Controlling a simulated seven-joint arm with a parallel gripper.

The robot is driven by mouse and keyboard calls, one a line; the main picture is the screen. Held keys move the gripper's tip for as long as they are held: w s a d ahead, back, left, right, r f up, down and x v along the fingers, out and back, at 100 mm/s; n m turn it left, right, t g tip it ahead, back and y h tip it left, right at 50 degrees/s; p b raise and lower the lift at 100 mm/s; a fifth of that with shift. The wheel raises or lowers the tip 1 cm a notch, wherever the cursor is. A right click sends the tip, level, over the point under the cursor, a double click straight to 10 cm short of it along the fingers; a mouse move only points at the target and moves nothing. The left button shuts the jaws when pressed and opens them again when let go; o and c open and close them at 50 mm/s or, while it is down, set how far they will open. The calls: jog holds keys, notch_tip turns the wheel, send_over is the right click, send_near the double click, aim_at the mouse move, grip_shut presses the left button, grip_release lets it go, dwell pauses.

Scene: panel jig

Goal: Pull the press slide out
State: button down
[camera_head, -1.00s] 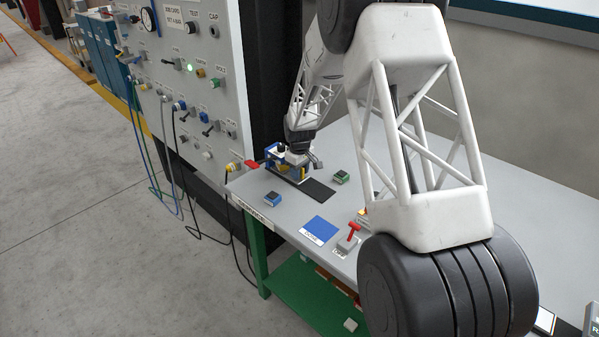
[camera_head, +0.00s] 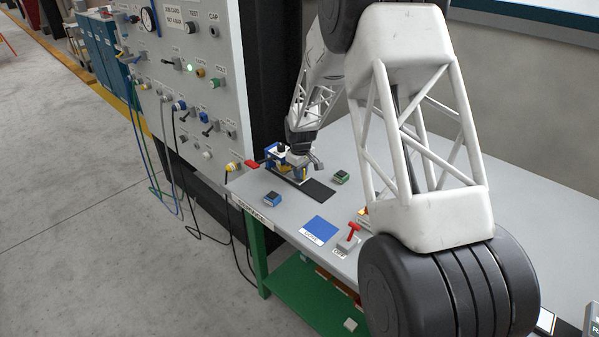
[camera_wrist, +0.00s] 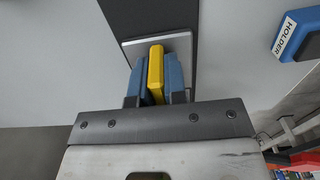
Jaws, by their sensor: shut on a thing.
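The press slide shows in the wrist view as a grey plate (camera_wrist: 182,42) with an upright yellow handle (camera_wrist: 156,72). My gripper (camera_wrist: 157,75) has its two blue fingers closed on either side of the yellow handle. The plate lies over a black strip (camera_wrist: 150,14) on the bench. In the head view my gripper (camera_head: 300,170) is low over the bench, at the blue-framed press (camera_head: 275,154) by the bench's far left corner. The black strip (camera_head: 318,190) runs out from the press toward the front right. My gripper and wrist hide much of the slide there.
A blue block labelled HOLDER (camera_wrist: 292,34) is near the strip. A green block (camera_head: 341,177) and a blue block (camera_head: 272,198) flank the strip. A blue pad (camera_head: 321,229) and a red-handled lever (camera_head: 351,237) are nearer. The panel (camera_head: 195,80) with cables stands left.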

aim_at(324, 194)
jog(key=shift+s+d, duration=3.9)
jog(key=c, duration=1.2)
grip_release()
jog(key=shift+o, duration=0.2)
jog(key=shift+r, duration=0.1)
notch_tip(324, 194, up, 8)
jog(key=shift+f, duration=0.2)
